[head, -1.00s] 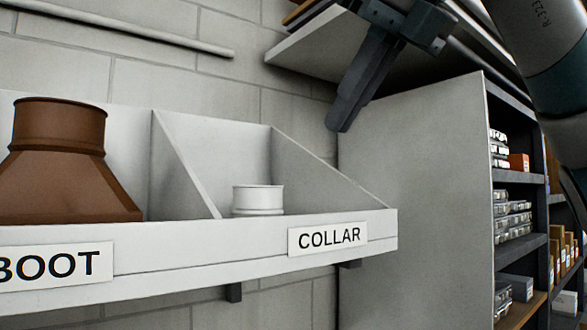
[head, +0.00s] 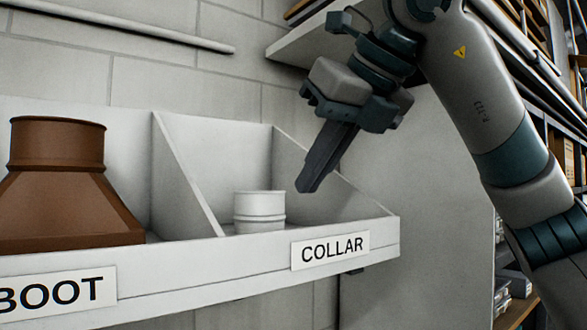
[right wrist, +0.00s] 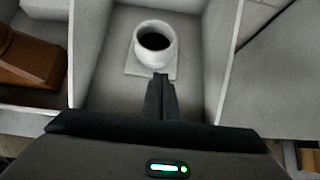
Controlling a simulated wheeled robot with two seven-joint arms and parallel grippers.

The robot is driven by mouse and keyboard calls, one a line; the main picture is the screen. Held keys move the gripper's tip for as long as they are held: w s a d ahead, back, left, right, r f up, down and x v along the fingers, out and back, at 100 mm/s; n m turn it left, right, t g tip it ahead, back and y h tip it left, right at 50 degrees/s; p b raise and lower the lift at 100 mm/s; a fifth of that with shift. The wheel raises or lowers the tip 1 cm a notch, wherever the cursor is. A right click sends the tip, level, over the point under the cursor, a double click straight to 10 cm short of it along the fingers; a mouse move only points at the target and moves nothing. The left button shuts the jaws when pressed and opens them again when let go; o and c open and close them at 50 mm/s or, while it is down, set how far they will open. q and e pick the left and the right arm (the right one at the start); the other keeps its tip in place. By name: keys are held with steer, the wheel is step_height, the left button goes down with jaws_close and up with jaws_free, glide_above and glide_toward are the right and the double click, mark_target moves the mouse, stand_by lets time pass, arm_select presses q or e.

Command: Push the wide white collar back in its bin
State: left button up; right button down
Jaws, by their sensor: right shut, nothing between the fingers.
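The wide white collar (head: 259,208) stands upright in the bin labelled COLLAR (head: 330,250), partly hidden by the bin's front lip in the head view. In the right wrist view the collar (right wrist: 155,47) is seen from above, its dark opening showing, over a pale square patch on the bin floor. My right gripper (head: 308,187) is shut and empty, its fingers pointing down above the bin, to the right of the collar with a gap in the head view. In the right wrist view the fingertips (right wrist: 160,80) show just on the near side of the collar. My left gripper is not in view.
A brown boot fitting (head: 62,185) sits in the neighbouring bin labelled BOOT. A slanted divider (head: 186,175) separates the two bins, and a sloped side wall (head: 345,197) closes the collar bin on the right. A grey shelf board (head: 300,45) hangs above.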

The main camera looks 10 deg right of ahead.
mark_target(281, 200)
steer(key=w+p, duration=0.1)
steer(key=w+a+p, duration=0.1)
steer(key=shift+w+f, duration=0.15)
steer(key=shift+w, duration=0.25)
steer(key=shift+w+a+f+p, duration=0.1)
steer(key=shift+w+a+p, duration=0.25)
steer(key=shift+w+p, duration=0.35)
steer(key=shift+w+f, duration=0.1)
